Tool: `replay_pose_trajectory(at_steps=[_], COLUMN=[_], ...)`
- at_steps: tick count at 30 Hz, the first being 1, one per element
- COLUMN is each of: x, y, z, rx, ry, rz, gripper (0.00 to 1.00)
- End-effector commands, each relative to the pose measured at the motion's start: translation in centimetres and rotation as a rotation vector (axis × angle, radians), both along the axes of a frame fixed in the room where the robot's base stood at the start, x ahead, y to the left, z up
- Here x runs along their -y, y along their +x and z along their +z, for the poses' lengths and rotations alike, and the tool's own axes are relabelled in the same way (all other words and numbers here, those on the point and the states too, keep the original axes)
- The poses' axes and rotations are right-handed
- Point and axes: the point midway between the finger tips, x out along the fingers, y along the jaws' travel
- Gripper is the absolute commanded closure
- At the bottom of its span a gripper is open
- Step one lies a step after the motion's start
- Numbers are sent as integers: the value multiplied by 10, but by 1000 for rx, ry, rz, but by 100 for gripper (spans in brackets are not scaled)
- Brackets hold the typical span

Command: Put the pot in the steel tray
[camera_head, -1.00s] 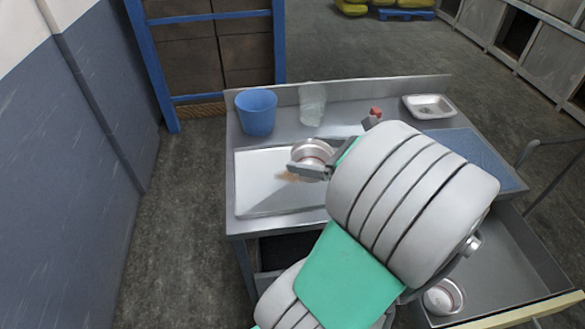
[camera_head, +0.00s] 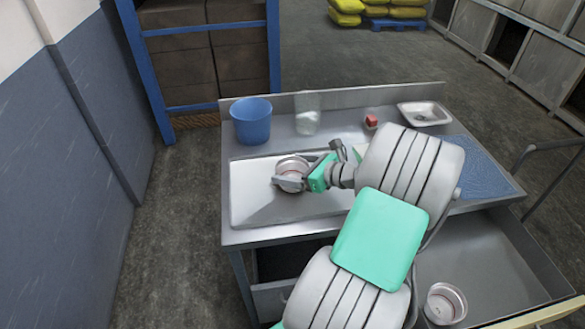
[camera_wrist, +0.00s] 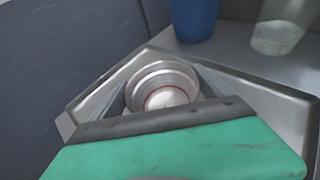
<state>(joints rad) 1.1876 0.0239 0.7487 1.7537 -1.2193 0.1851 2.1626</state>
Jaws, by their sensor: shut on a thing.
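A small round silver pot with a reddish ring inside (camera_head: 292,167) is at the gripper's end, upright or nearly so. It also shows in the wrist view (camera_wrist: 163,76). My gripper (camera_head: 288,182) is shut on the pot, with a finger on either side in the wrist view (camera_wrist: 166,92). The steel tray (camera_head: 258,207) is wide, shallow and rectangular, on the left of the worktop. The pot is over or in its far middle part; I cannot tell whether it touches the floor. The tray's rim also shows in the wrist view (camera_wrist: 92,98).
A blue bucket (camera_head: 251,122) and a clear glass (camera_head: 307,114) stand behind the tray. A red item (camera_head: 371,121), a small metal dish (camera_head: 424,112) and a blue mat (camera_head: 470,166) lie to the right. A similar pot (camera_head: 444,303) sits in the open drawer (camera_head: 480,255).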

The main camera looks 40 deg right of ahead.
Motion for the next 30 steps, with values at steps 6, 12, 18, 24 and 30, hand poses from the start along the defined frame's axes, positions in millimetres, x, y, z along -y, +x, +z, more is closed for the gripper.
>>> replay_pose_trajectory(at_steps=[6, 12, 18, 24, 30], x=[0, 0, 5, 21, 33], y=[0, 0, -11, -54, -93], z=[-2, -2, 5, 23, 41], rx=[0, 0, 1, 0, -1], ry=[0, 0, -1, -1, -1], rz=[0, 0, -4, -8, -4], gripper=[2, 0, 0, 0, 0])
